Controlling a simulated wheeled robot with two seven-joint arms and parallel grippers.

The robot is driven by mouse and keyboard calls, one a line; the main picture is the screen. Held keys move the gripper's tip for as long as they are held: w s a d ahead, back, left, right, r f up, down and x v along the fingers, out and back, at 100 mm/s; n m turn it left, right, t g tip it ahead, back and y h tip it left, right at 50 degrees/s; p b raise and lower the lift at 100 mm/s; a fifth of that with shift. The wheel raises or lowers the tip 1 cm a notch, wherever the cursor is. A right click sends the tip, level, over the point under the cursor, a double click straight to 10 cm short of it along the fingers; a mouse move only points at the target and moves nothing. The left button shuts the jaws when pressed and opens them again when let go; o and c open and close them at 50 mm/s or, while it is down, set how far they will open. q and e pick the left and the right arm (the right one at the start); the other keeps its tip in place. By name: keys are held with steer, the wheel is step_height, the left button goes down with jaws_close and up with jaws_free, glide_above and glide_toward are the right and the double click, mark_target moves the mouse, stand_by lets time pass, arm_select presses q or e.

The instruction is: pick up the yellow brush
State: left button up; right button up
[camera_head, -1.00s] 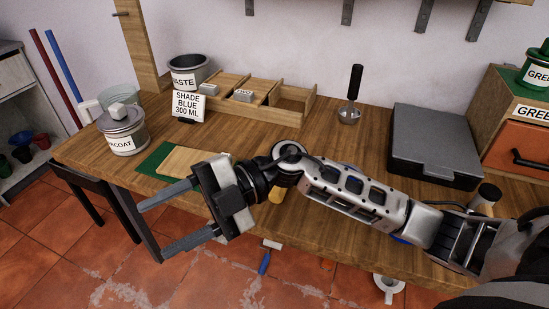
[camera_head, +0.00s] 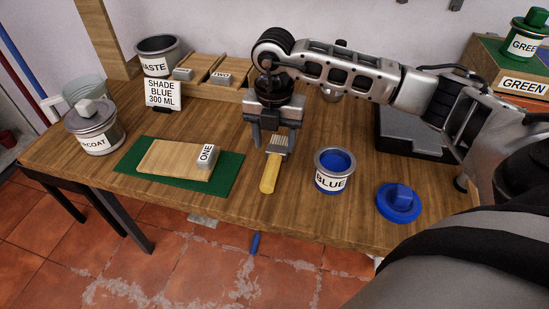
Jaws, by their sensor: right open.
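The yellow brush (camera_head: 269,174) lies on the wooden table, with its handle toward the front edge and its pale bristle end pointing to the back. My right gripper (camera_head: 274,138) points down over the bristle end, with its two fingers apart on either side of it. I cannot tell how far the fingertips are above the table. The gripper is open and holds nothing. My left gripper is not in view.
An open blue paint tin (camera_head: 333,171) stands just right of the brush, with its blue lid (camera_head: 398,202) farther right. A green mat (camera_head: 228,178) with a wooden board (camera_head: 170,159) and a block marked ONE (camera_head: 206,156) lies to the left. A topcoat tin (camera_head: 97,130) stands at far left.

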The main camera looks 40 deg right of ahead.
mark_target(272, 164)
steer(key=shift+s+a+f+p, duration=0.1)
steer(key=shift+a+f+p, duration=0.1)
steer(key=shift+f, duration=0.95)
steer(key=shift+s+a+f+p, duration=0.1)
steer(key=shift+f+p, duration=0.05)
steer(key=shift+f, duration=1)
steer(key=shift+s+a+f+p, duration=0.1)
steer(key=shift+a+f+p, duration=0.1)
steer(key=shift+f, duration=0.95)
steer(key=shift+w, duration=0.1)
steer(key=c, duration=1.1)
